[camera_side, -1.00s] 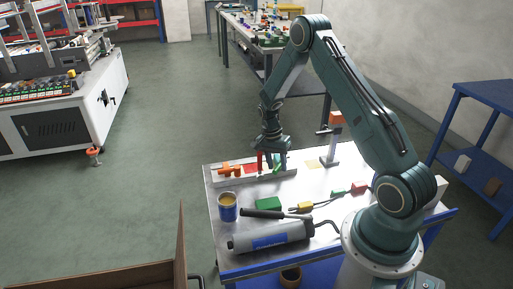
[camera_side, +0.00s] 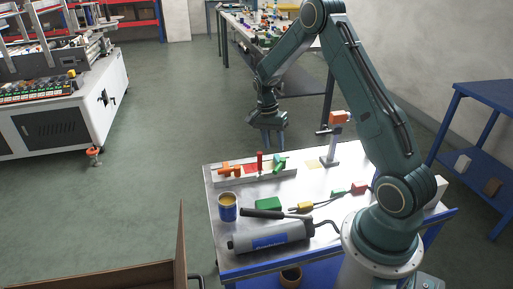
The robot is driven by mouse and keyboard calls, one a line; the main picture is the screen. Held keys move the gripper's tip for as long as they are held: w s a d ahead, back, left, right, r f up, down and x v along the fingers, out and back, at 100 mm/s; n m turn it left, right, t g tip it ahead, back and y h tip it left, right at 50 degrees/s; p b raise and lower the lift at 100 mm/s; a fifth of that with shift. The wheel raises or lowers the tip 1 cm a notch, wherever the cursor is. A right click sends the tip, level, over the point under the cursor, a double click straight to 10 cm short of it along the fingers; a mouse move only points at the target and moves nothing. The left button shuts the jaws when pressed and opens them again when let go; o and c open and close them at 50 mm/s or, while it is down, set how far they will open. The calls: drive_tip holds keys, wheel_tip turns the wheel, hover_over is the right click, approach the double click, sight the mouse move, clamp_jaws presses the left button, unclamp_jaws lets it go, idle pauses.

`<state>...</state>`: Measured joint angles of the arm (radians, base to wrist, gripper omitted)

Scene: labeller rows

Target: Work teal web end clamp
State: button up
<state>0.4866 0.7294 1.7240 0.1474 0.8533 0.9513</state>
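A pale clamp strip (camera_side: 226,181) lies along the back left of the metal-topped table. On it, from left to right, are an orange clamp (camera_side: 231,170), a red clamp with an upright handle (camera_side: 260,160) and a green-teal clamp (camera_side: 279,163). The teal clamp's handle looks tilted, but its exact position is too small to tell. My gripper (camera_side: 273,143) hangs in the air above and behind the strip, apart from all the clamps. Its fingers point down with a gap between them, and it holds nothing that I can see.
A post stand with an orange block (camera_side: 339,117) rises right of the strip. A yellow-topped can (camera_side: 228,207), green block (camera_side: 268,204), grey cylinder (camera_side: 270,238) and cabled connectors (camera_side: 306,207) occupy the front.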

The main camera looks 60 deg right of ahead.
sight(278, 166)
drive_tip(key=shift+w+r, duration=0.25)
drive_tip(key=shift+r, duration=1.05)
drive_tip(key=shift+w+r, duration=0.25)
drive_tip(key=shift+r, duration=1)
drive_tip(key=d+f+y, duration=0.1)
drive_tip(key=d+y, duration=0.3)
drive_tip(key=d, duration=0.2)
drive_tip(key=shift+a+f, duration=0.1)
drive_tip(key=shift+f, duration=0.05)
drive_tip(key=shift+a+x, duration=0.1)
drive_tip(key=shift+x, duration=3.3)
drive_tip(key=shift+a+x, duration=0.15)
drive_tip(key=shift+x, duration=3.25)
clamp_jaws()
